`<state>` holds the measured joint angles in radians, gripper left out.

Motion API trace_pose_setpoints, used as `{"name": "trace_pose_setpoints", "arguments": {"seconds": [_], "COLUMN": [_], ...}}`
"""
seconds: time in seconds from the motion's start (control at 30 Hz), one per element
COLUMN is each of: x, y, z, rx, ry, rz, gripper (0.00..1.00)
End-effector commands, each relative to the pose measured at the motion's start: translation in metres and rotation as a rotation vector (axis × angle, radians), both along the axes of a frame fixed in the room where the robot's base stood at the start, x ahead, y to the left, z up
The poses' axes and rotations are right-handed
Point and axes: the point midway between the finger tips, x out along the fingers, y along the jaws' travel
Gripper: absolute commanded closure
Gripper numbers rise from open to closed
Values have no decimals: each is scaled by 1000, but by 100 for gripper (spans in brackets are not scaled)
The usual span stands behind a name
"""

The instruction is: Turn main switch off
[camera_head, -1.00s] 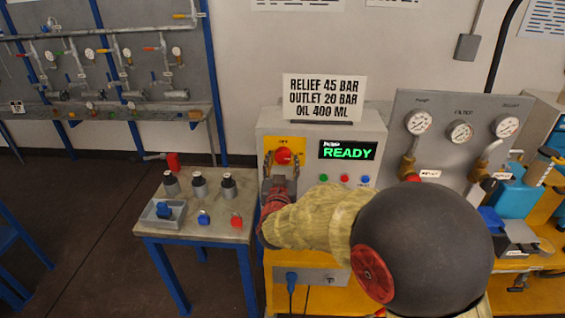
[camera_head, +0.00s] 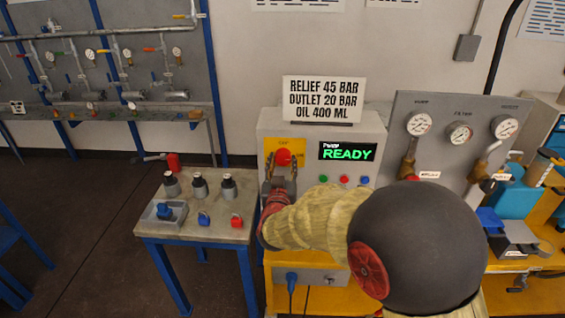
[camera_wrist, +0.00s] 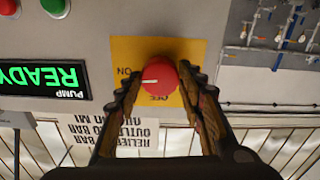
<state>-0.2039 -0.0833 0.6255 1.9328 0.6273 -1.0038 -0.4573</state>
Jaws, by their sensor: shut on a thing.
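The main switch is a round red knob (camera_head: 283,157) on a yellow plate on the front of the grey control box. The knob also shows in the wrist view (camera_wrist: 160,76), which is upside down. Its white mark points to the picture's left, near the word ON; the word OFF is at the plate's edge nearer my gripper. My gripper (camera_head: 281,161) reaches up to the knob from below in the head view. In the wrist view my gripper (camera_wrist: 157,80) has one finger on each side of the knob and is shut on it.
A lit READY display (camera_head: 347,151) and small green, red and blue buttons (camera_head: 344,180) are right of the switch. A sign (camera_head: 323,99) stands on the box. A small table (camera_head: 190,222) with several fittings is at left. Gauges (camera_head: 459,133) are on a right-hand panel.

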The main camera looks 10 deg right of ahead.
Motion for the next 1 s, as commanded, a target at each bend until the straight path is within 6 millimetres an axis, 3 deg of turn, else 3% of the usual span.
{"name": "trace_pose_setpoints", "arguments": {"seconds": [1.0], "x": [0], "y": [0], "z": [3], "rx": [-872], "ry": [283], "rz": [1], "gripper": [87]}}
